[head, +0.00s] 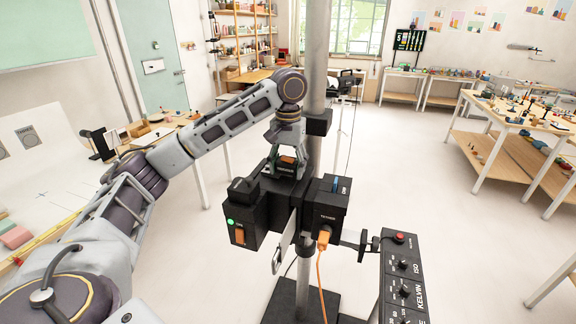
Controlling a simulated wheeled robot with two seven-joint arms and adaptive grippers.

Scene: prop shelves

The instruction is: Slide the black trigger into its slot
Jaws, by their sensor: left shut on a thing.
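My left gripper (287,157) points down over the black equipment on the pole and is shut on a small black piece with an orange mark, which I take to be the black trigger (286,170). The fingers hide much of it. It sits low between the left black box (246,222) and the right black box (327,212). The slot is hidden, and I cannot tell whether the trigger is inside it. My right gripper is not in view.
A grey pole (316,60) rises behind the equipment. An orange cable (320,275) hangs from the right box. A black control panel (403,285) with knobs stands at the lower right. A cluttered workbench (525,110) is at right; open floor lies between.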

